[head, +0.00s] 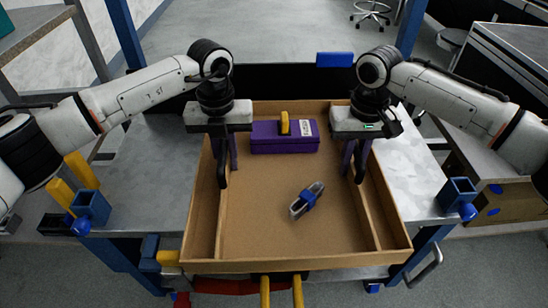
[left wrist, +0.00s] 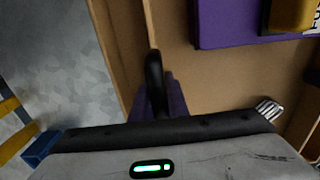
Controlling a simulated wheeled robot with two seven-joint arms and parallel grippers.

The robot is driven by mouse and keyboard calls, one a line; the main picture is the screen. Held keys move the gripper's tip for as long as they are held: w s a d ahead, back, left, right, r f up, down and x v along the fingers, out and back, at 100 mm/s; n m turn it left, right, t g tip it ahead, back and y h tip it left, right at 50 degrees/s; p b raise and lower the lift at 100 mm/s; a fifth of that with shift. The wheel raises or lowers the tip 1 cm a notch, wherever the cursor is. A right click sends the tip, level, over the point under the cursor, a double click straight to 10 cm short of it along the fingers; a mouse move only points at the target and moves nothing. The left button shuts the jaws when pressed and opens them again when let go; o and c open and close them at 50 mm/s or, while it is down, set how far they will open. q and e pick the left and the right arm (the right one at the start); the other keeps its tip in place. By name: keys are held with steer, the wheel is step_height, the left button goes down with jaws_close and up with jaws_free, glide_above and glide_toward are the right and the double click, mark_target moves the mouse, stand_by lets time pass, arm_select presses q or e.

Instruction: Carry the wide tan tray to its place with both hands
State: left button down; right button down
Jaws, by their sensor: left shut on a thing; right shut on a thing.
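The wide tan tray (head: 270,225) lies in the middle of the head view, over the metal bench, with a low divider along each side. My left gripper (head: 226,170) is shut on the left divider, one finger on each side. The left wrist view shows a dark finger and a purple finger (left wrist: 163,95) at that divider (left wrist: 150,28). My right gripper (head: 355,165) is shut on the right divider. A purple case with a yellow handle (head: 270,142) and a grey-and-blue clamp-like item (head: 304,202) lie inside the tray. I cannot tell whether the tray touches the bench.
The metal bench top (head: 155,165) shows bare on both sides of the tray. Blue holders stand at the front left (head: 92,207) and front right (head: 456,194) corners. Yellow blocks (head: 80,170) are at the left. A dark panel with a blue block (head: 334,60) runs behind.

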arm_select(q)
steer(key=c, duration=1.7)
jaws_free()
arm_select(e)
steer(key=c, duration=1.7)
jaws_free()
arm_select(q)
step_height(320, 180, up, 12)
steer(key=shift+f, duration=0.1)
arm_select(e)
step_height(320, 180, up, 12)
